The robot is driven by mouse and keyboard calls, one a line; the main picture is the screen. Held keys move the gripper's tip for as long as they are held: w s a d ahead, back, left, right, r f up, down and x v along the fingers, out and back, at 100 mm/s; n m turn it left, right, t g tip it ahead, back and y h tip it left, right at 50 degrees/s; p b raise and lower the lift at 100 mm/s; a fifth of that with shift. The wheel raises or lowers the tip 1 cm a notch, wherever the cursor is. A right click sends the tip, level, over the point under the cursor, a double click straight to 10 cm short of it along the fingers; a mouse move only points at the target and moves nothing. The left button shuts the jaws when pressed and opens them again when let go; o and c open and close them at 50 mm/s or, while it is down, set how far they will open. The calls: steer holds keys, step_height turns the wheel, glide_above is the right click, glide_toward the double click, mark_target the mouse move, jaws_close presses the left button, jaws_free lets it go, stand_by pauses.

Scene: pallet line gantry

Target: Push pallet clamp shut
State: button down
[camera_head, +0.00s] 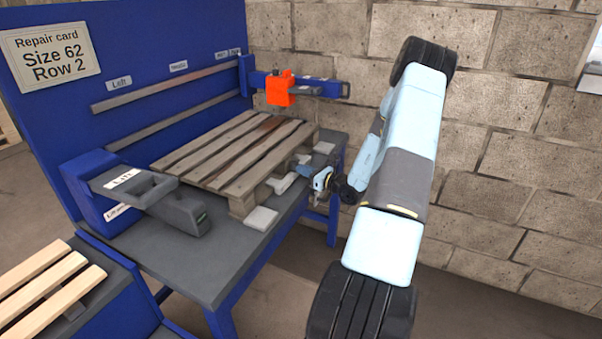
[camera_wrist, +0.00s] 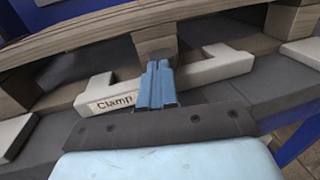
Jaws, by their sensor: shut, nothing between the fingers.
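The pallet clamp (camera_wrist: 100,96) is a pale, U-shaped bar lettered "Clamp" in the wrist view. Its two raised ends stand on either side of a wooden pallet block (camera_wrist: 155,42). In the head view the clamp (camera_head: 282,184) is a small pale piece at the pallet's near right side, partly hidden. My gripper (camera_wrist: 160,68) is shut and empty, its blue fingers pointing at the clamp's middle and hiding part of it. Whether they touch it I cannot tell. In the head view my gripper (camera_head: 304,170) is beside the pallet (camera_head: 235,150).
The pallet lies on a grey bench (camera_head: 190,265) with a blue back panel (camera_head: 170,40). A grey "Lift" arm (camera_head: 180,208) stands at left and an orange unit (camera_head: 280,88) on a blue gantry behind. Pale pads (camera_head: 261,218) flank the clamp. A brick wall stands at right.

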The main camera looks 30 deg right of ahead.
steer(key=shift+s, duration=0.1)
steer(key=v, duration=1.4)
steer(key=shift+f, duration=0.1)
steer(key=s+a+r+n+g+y, duration=0.2)
steer(key=a+r+n+g, duration=0.6)
steer(key=a, duration=0.4)
steer(key=s+a+r+n+g+y, duration=0.25)
steer(key=a+r+n+g, duration=0.25)
steer(key=a+r+n, duration=0.65)
steer(key=s+a+r+n+t+h, duration=0.1)
steer(key=s+a+r+n+h, duration=0.2)
steer(key=s, duration=0.6)
steer(key=s+a+r+n+t+h, duration=0.1)
steer(key=s+a+r+n+h, duration=0.2)
steer(key=s+r+n+h, duration=0.5)
step_height(320, 180, up, 2)
steer(key=shift+s+a+r+n, duration=0.1)
steer(key=shift+s+a+n, duration=0.4)
steer(key=shift+s, duration=0.5)
